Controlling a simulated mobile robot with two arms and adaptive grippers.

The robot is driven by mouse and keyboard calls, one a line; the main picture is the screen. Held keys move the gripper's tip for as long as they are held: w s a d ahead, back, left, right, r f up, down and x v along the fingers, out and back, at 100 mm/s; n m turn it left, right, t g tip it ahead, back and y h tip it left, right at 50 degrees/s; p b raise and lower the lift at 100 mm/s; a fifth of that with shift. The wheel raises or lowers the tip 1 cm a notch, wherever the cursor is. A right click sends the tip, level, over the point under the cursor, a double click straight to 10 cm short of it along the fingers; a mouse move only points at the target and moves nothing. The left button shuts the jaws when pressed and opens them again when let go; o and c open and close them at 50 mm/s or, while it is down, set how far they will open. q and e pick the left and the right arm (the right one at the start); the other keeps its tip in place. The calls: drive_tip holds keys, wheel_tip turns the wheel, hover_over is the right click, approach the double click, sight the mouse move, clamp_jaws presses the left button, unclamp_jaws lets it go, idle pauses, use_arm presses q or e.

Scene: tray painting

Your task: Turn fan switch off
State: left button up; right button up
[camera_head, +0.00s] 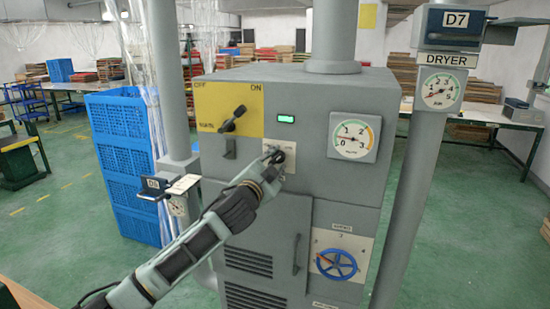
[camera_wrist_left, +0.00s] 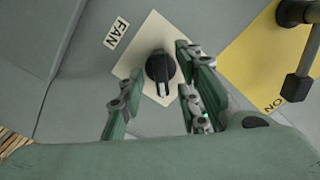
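The fan switch (camera_wrist_left: 160,68) is a black rotary knob with a pale pointer mark on a cream plate labelled FAN. In the head view its cream plate (camera_head: 271,172) is on the front of the grey machine, and my left gripper partly covers the knob. My left gripper (camera_head: 277,158) is at the plate. In the left wrist view its fingers (camera_wrist_left: 150,98) are apart, one on each side of the knob, with visible gaps, and hold nothing. My right gripper is not in view.
The grey machine (camera_head: 340,90) also carries a yellow ON/OFF panel (camera_head: 215,100) with a black lever (camera_head: 233,119), a green light (camera_head: 286,118), a gauge (camera_head: 353,137) and a blue valve wheel (camera_head: 337,264). Blue crates (camera_head: 125,150) stand to the left.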

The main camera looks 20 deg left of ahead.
use_arm(q)
drive_tip(key=shift+w, duration=0.65)
drive_tip(key=shift+c, duration=0.2)
clamp_jaws()
